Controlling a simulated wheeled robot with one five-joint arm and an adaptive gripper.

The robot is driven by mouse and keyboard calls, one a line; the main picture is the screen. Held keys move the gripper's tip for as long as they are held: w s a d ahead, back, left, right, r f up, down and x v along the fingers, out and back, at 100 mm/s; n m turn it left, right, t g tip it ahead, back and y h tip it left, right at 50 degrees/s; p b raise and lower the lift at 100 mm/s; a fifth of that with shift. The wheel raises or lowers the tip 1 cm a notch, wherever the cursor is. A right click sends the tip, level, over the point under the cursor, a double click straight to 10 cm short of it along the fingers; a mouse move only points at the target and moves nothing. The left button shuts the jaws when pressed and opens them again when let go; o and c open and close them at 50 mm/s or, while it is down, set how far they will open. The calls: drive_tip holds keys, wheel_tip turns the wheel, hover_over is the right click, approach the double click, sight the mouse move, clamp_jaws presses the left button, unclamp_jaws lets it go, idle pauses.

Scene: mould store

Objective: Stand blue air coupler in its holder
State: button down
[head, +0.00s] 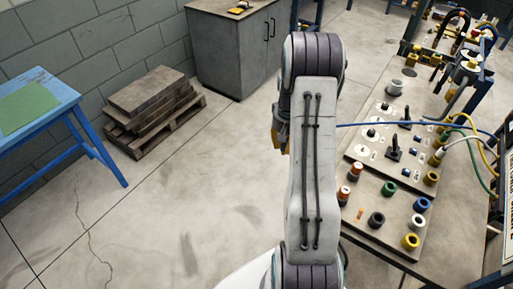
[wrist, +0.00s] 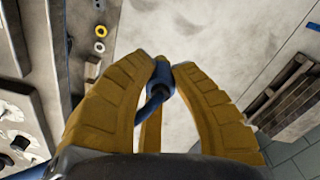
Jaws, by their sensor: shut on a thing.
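My gripper (wrist: 161,80) has yellow fingers shut on the blue air coupler (wrist: 161,72), with a blue hose curving down from it in the wrist view. In the head view my gripper (head: 283,140) is mostly hidden behind my arm, left of the bench, and the coupler is hidden. The blue hose (head: 375,124) runs from behind my arm across the bench to the right. A blue-topped round socket (head: 421,205) stands on the near board among sockets of other colours. I cannot tell which one is the coupler's holder.
The bench (head: 372,231) at the right carries boards with levers, several coloured sockets and, farther back, hoses on a rack. A blue table (head: 62,83), a pallet with slabs (head: 150,103) and a grey cabinet (head: 225,52) stand left and back. The floor between is clear.

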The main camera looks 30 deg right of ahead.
drive_tip(key=s+d+r+m+p, duration=0.15)
drive_tip(key=s+d+m, duration=0.25)
drive_tip(key=s+d, duration=0.45)
drive_tip(key=s+d+r+m+p, duration=0.1)
drive_tip(key=s+d+r+m, duration=0.2)
drive_tip(key=s+d, duration=0.6)
drive_tip(key=s+d+r+m+p, duration=0.1)
drive_tip(key=s+r+m, duration=0.2)
drive_tip(key=s+m, duration=0.7)
drive_tip(key=s+d+r+m+p, duration=0.1)
drive_tip(key=s+m, duration=1)
drive_tip(key=m, duration=1.3)
wheel_tip(320, 180, up, 2)
drive_tip(key=shift+s+d+m, duration=0.3)
drive_tip(key=shift+d+m, duration=0.1)
drive_tip(key=shift+d, duration=0.15)
drive_tip(key=shift+f, duration=0.1)
drive_tip(key=shift+f+b, duration=0.9)
drive_tip(key=shift+f, duration=1.15)
drive_tip(key=shift+f+b, duration=0.75)
drive_tip(key=shift+b, duration=0.15)
